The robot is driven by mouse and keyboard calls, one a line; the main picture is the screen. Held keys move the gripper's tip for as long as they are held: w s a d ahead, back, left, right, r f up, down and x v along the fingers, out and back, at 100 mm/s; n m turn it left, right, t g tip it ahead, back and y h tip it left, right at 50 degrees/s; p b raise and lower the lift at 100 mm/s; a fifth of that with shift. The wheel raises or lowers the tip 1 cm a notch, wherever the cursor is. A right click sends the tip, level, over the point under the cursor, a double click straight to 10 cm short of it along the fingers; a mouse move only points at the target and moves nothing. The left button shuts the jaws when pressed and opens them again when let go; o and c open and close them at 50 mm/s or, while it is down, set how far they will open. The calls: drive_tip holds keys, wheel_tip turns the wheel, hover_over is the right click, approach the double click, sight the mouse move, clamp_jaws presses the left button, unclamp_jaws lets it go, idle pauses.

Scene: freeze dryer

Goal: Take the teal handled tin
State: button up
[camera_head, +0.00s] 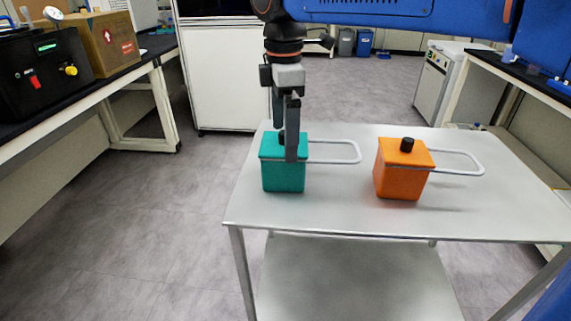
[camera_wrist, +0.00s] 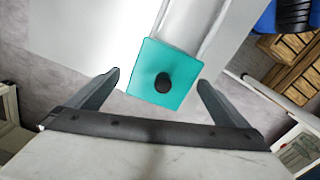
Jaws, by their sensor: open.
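The teal handled tin (camera_head: 284,174) stands upright on the metal table (camera_head: 330,219), near its left edge. Its pale loop handle (camera_head: 340,142) points to the right. In the wrist view the teal lid (camera_wrist: 182,80) with its black knob (camera_wrist: 163,83) shows just beyond the fingertips and between them. My gripper (camera_head: 290,148) points down over the tin in the head view, one finger crossing in front of the lid. Whether a finger touches the tin cannot be told.
An orange tin (camera_head: 402,172) with a black knob and a pale loop handle stands to the right on the same table. Bare tabletop lies between and behind the tins. A bench (camera_head: 125,70) with a black device (camera_head: 38,75) stands at the left.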

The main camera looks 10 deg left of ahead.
drive_tip(key=f, duration=0.5)
drive_tip(key=shift+s, duration=0.25)
drive_tip(key=shift+r, duration=0.1)
